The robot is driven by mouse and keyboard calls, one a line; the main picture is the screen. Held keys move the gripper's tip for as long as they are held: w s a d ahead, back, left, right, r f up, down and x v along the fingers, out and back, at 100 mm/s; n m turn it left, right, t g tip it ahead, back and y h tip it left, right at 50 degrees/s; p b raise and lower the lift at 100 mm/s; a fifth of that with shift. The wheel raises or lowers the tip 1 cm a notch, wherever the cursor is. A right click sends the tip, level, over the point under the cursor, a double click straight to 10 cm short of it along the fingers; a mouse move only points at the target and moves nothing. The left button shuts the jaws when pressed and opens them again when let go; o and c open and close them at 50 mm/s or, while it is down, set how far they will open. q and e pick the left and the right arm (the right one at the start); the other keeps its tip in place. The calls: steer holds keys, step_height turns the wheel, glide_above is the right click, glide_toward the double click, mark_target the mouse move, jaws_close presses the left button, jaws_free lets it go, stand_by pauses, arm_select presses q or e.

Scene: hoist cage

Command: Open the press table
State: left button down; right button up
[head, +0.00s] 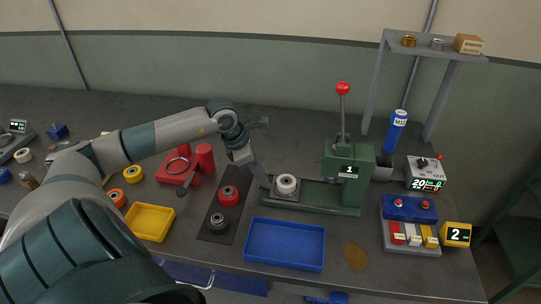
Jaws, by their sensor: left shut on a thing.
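The green press (349,163) stands at the right of the middle of the bench, with a red-knobbed lever (343,90) pointing up. Its press table (304,198) is the flat plate on the base, reaching out to the left of the press head. A white ring-shaped part with a dark centre (287,184) sits on the plate, clear of the head. My left gripper (265,183) reaches down to the plate's left end and is shut on it; the exact grip spot is small and partly hidden. My right gripper is not in view.
A blue tray (285,262) lies in front of the press. A dark mat (212,232) with a red part (229,195) and a black part (218,222) is to the left, beside a yellow tray (150,236). A blue bottle (396,130) and a control box (425,172) stand at right.

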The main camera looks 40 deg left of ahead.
arm_select(q)
steer(key=c, duration=1.6)
jaws_free()
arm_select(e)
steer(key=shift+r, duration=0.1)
arm_select(q)
steer(key=shift+r, duration=0.15)
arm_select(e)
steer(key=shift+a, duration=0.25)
